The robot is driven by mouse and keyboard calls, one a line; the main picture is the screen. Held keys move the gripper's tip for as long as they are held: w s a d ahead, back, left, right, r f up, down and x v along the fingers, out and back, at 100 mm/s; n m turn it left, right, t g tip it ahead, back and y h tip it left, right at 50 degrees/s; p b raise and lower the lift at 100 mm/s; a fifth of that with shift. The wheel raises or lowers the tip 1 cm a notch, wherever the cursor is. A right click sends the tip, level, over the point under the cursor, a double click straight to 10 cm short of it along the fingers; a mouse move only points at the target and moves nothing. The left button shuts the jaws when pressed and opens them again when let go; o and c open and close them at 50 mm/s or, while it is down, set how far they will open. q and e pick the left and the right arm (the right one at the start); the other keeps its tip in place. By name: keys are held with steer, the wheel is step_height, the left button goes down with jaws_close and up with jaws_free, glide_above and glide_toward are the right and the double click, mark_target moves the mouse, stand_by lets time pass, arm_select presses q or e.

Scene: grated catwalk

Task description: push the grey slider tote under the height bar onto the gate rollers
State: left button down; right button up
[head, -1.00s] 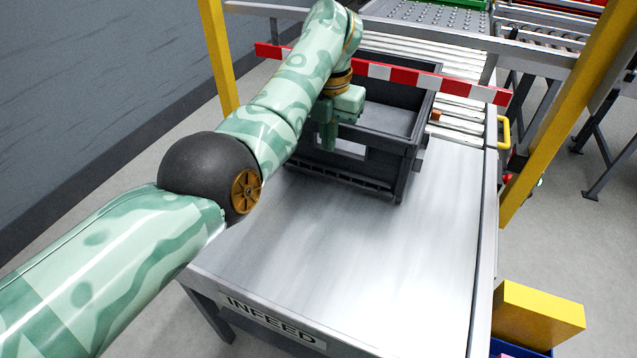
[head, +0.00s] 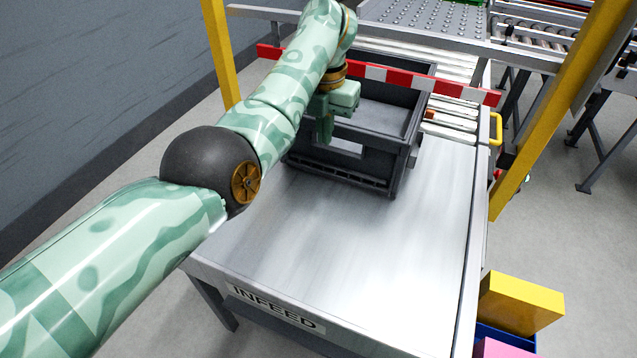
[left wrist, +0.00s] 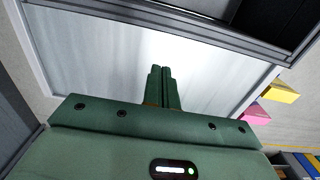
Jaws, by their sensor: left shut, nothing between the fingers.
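The grey slider tote (head: 345,172) stands upright on the metal infeed table (head: 330,245), its far part under the red-and-white height bar (head: 400,78). The white gate rollers (head: 455,78) lie behind the bar. My left gripper (head: 325,130) is at the tote's near wall, seemingly against it; contact is partly hidden. In the left wrist view the left gripper's fingers (left wrist: 161,75) are together with nothing between them, and the dark tote edge (left wrist: 215,35) runs across the top. My right gripper is not seen.
Yellow posts (head: 220,55) stand on both sides of the table. A yellow block (head: 522,303) and a pink one (head: 500,348) sit low at the right. A yellow handle (head: 496,130) is by the rollers. The table's near half is clear.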

arm_select(q)
step_height(320, 180, up, 5)
steer(key=shift+r, duration=0.2)
steer(key=shift+s+f, duration=0.1)
stand_by(0.5)
